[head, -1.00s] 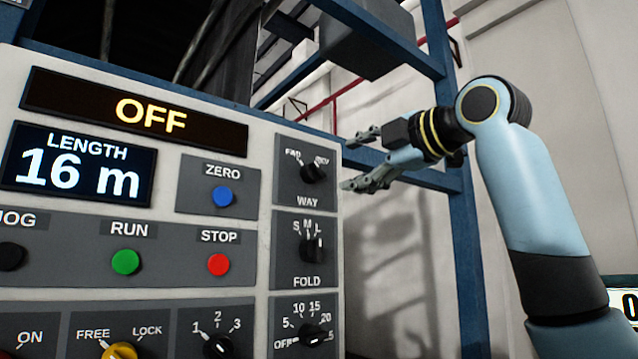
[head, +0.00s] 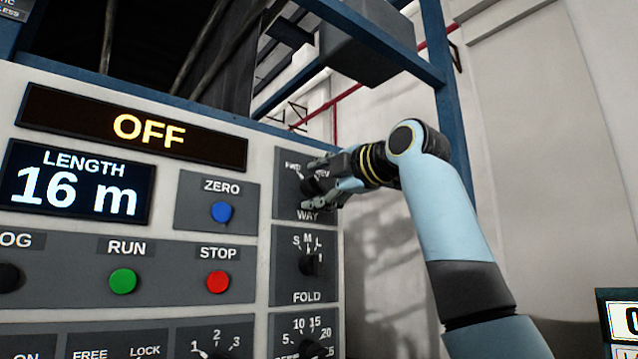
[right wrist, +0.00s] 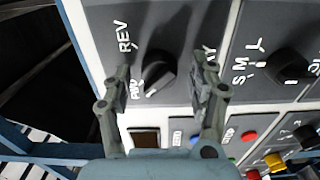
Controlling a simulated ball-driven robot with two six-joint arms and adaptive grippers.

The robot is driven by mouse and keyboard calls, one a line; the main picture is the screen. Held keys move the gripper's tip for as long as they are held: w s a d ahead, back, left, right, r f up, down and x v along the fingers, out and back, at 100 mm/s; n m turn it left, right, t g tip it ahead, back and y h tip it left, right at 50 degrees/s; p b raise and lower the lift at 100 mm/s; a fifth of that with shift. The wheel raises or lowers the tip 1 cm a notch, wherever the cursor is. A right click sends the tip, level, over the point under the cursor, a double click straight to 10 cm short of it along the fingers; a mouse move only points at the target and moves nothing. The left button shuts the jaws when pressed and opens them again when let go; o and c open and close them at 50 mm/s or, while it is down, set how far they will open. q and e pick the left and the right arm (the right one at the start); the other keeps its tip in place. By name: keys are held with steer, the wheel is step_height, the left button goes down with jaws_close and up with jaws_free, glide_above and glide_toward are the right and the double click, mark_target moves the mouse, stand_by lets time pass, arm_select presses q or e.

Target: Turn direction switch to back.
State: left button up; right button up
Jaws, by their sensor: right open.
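The direction switch is the black knob labelled WAY (head: 308,186) at the top right of the control panel, with FWD and REV marks above it. In the right wrist view the knob (right wrist: 158,72) shows between the fingers, and its white pointer mark appears turned toward FWD. My right gripper (head: 312,184) is open at the knob, partly hiding it in the head view. In the right wrist view its two fingers (right wrist: 163,76) stand on either side of the knob, with a gap on both sides. My left gripper is not in view.
The FOLD knob (head: 311,263) is just below the WAY plate, with another dial (head: 306,347) under it. The blue ZERO button (head: 223,211) and red STOP button (head: 218,282) are to the left. A blue frame post (head: 455,130) stands behind my right arm.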

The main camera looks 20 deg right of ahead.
steer(key=shift+c, duration=0.3)
steer(key=c, duration=1.1)
